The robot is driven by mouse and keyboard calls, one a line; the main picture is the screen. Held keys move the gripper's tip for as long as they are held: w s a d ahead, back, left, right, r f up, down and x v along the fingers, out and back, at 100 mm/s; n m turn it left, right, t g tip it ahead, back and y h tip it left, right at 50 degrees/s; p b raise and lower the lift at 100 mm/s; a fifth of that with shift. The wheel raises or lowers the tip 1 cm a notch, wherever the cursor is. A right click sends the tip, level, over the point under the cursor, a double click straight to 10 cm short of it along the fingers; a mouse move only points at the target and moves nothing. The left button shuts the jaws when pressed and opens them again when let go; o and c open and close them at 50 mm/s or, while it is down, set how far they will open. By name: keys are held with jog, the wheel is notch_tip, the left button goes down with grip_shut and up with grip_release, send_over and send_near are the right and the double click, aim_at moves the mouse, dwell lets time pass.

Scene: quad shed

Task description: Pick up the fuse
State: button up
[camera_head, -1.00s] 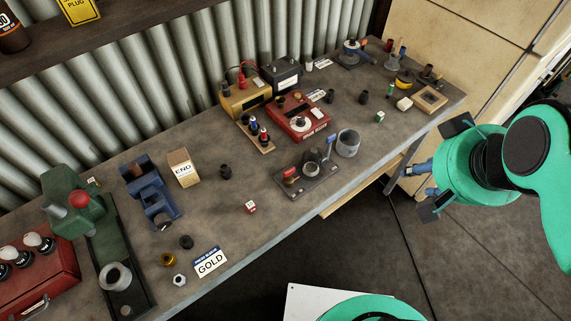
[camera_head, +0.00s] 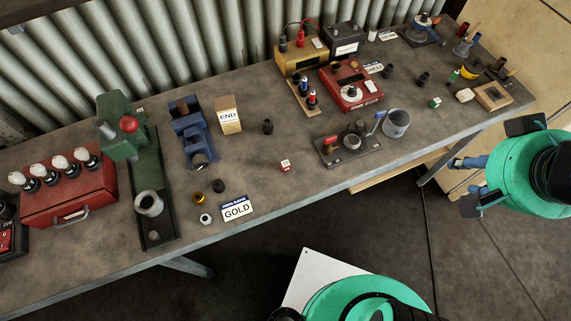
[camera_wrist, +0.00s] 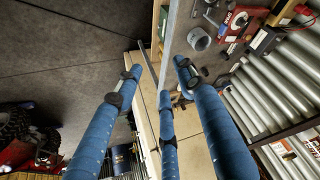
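I cannot tell for sure which small item is the fuse. Small candidates on the bench (camera_head: 330,190) include a green cylinder (camera_head: 453,76) at the right, a small green-and-white block (camera_head: 435,103) and a red-and-white cube (camera_head: 285,165) near the middle. My gripper (camera_head: 468,180) is off the bench's front edge at the right, clear of all these. In the wrist view its blue fingers (camera_wrist: 155,85) are spread apart with nothing between them, pointing past the bench edge.
A grey cup (camera_head: 396,124), a dark tray with knobs (camera_head: 346,146) and a red meter (camera_head: 351,84) crowd the bench's right half. A green press (camera_head: 146,170), blue vise (camera_head: 190,135) and red box (camera_head: 70,193) stand at left. The floor in front is open.

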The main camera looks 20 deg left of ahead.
jog(key=shift+a, duration=0.1)
jog(key=w+a+n+g+y+p, duration=0.1)
jog(key=w+a+n+g+p, duration=0.1)
jog(key=w+a+n+p, duration=0.4)
jog(key=n+g+h+p, duration=0.1)
jog(key=n+g+p, duration=0.35)
jog(key=n, duration=1.65)
send_over(286, 163)
notch_tip(286, 163, down, 14)
jog(key=shift+r+t, duration=0.1)
jog(key=shift+t, duration=0.35)
jog(key=shift+f+b, duration=0.45)
jog(key=shift+f, duration=3.8)
